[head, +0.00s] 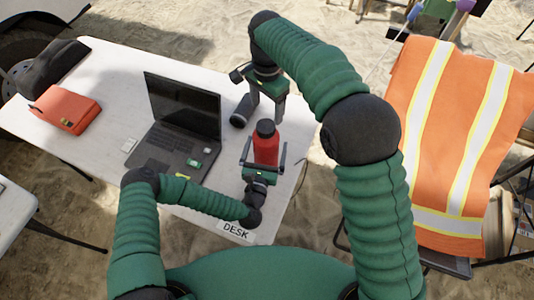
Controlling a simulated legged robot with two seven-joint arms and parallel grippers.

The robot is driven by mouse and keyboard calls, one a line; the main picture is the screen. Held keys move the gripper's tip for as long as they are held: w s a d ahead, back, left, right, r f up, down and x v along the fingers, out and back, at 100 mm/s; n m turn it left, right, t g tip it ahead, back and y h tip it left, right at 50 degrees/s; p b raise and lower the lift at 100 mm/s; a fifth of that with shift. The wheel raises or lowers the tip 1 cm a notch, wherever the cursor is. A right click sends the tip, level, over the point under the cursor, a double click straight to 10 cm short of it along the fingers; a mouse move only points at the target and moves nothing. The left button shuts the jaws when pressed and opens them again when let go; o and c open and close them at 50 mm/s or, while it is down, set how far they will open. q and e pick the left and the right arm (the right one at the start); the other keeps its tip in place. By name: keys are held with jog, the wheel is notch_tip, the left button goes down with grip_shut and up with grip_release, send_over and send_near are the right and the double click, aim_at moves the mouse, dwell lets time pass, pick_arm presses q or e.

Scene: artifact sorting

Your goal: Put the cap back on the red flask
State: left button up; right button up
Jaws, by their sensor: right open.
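The red flask (266,150) is upright near the right end of the desk. A black cap (265,128) sits on top of its neck; I cannot tell whether it is fully seated. My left gripper (264,155) comes from the front with a finger on each side of the flask; whether the fingers press on it is unclear. My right gripper (265,107) is open, just behind and above the cap, pointing down with its fingers apart. It holds nothing that I can see. The flask's lower part is hidden by my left gripper.
The white desk (110,85) carries an open laptop (182,115), an orange-red case (66,108) and a black bag (50,66). A dark cylindrical object (240,111) is left of my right gripper. An orange vest (455,130) hangs at right. The desk's right edge is close to the flask.

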jog(key=shift+w+a, duration=0.1)
jog(key=shift+a, duration=0.3)
pick_arm(q)
jog(key=w, duration=0.3)
jog(key=shift+w+d, duration=0.1)
jog(key=shift+w, duration=0.3)
jog(key=shift+d, duration=0.15)
pick_arm(e)
jog(key=shift+d, duration=0.25)
